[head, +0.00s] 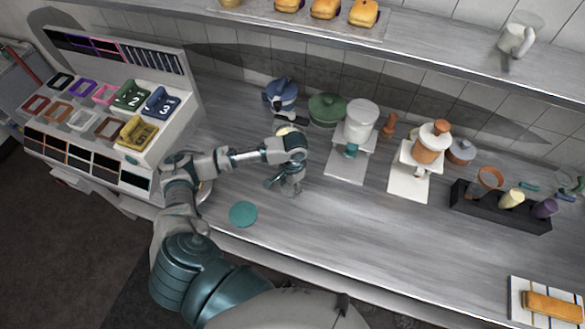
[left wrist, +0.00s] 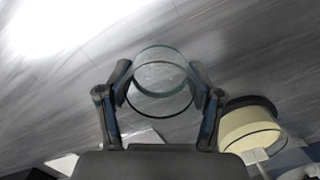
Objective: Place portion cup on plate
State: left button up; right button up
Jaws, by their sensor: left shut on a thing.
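My left gripper (head: 284,186) is above the grey counter in the head view, its fingers pointing down. In the left wrist view, the left gripper (left wrist: 160,92) is shut on a clear round portion cup (left wrist: 161,62), with one finger on each side of it. The cup looks empty. The cup is hard to make out in the head view. A flat teal disc (head: 243,214), which may be the plate, lies on the counter left of and nearer than the gripper. A pale round rim (head: 205,191) shows partly behind my left arm. My right gripper is not in view.
Behind the gripper stand a blue pot (head: 281,94), a green lidded pot (head: 327,109) and two dispensers on white stands (head: 347,166). A black bottle holder (head: 497,210) is at right. A stepped rack (head: 110,150) stands at left. The front middle counter is clear.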

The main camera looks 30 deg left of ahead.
pick_arm(q)
jog(key=w+a, duration=0.1)
jog(key=w, duration=0.1)
jog(key=w+a, duration=0.2)
jog(key=w, duration=0.1)
jog(key=w+a+f, duration=0.1)
jog(key=w, duration=0.1)
jog(key=shift+w+a, duration=0.2)
jog(key=shift+a, duration=0.1)
jog(key=shift+w+a, duration=0.25)
jog(key=shift+a, duration=0.05)
jog(key=shift+a+f, duration=0.15)
jog(key=shift+f, duration=0.15)
jog(key=f, duration=0.3)
jog(key=shift+d+p, duration=0.2)
jog(key=shift+p, duration=0.1)
jog(key=shift+d, duration=0.15)
jog(key=o, duration=1.3)
jog(key=shift+c, duration=0.2)
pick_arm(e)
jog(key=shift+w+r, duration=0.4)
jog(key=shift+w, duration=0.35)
pick_arm(q)
jog(key=shift+a, duration=0.2)
